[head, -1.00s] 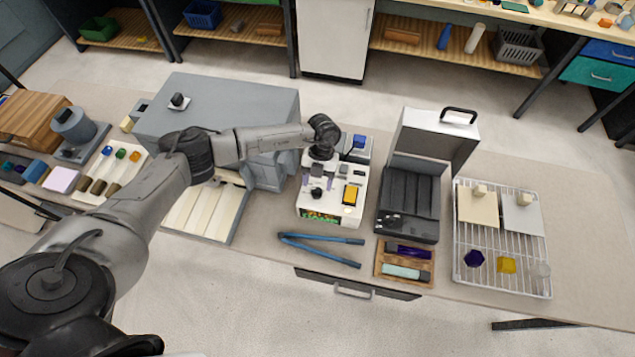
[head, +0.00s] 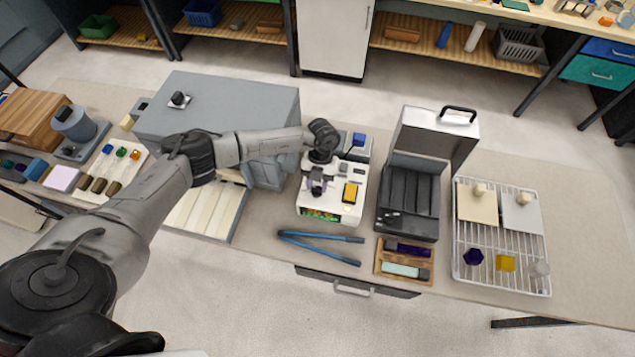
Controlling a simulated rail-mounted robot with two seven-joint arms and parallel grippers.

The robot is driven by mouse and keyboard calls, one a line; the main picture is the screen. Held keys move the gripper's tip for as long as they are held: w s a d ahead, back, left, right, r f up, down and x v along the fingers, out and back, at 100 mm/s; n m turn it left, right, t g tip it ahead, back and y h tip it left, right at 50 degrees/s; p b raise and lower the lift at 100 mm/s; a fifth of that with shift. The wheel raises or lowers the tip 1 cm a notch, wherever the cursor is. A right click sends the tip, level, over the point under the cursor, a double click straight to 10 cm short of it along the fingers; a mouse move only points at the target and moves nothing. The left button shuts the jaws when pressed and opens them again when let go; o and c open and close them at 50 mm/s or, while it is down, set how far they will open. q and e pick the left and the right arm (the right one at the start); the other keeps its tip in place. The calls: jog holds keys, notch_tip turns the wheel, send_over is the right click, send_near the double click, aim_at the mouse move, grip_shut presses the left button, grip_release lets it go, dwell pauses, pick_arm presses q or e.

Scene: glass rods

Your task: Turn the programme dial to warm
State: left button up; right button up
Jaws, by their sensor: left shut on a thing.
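The white control box (head: 334,208) stands on the bench near the middle of the head view. It has a yellow switch (head: 350,193), a green strip at its front and a small black programme dial (head: 317,190) on its left part. My left gripper (head: 316,181) reaches down from behind onto the dial and is shut on it. The fingers and wrist hide much of the dial, and its setting marks are too small to read. My right gripper is not in view.
Blue tongs (head: 320,237) lie in front of the box. A grey machine (head: 215,110) stands to the left. An open black case (head: 408,205), a wooden tray (head: 379,270) and a wire rack (head: 498,277) stand to the right.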

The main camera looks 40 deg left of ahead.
pick_arm(q)
jog(key=shift+c, duration=0.8)
jog(key=m+y+b, duration=0.1)
jog(key=m+b, duration=0.2)
jog(key=shift+w+d+f+m+g, duration=0.1)
jog(key=shift+m+g, duration=0.2)
jog(key=shift+m, duration=0.1)
jog(key=m+y+b, duration=0.1)
jog(key=m+b, duration=0.1)
jog(key=m, duration=0.1)
jog(key=shift+d+y, duration=0.15)
jog(key=shift+y, duration=0.25)
jog(key=shift+m+b, duration=0.3)
jog(key=shift+m, duration=0.5)
jog(key=shift+m+y, duration=0.3)
jog(key=o, duration=0.9)
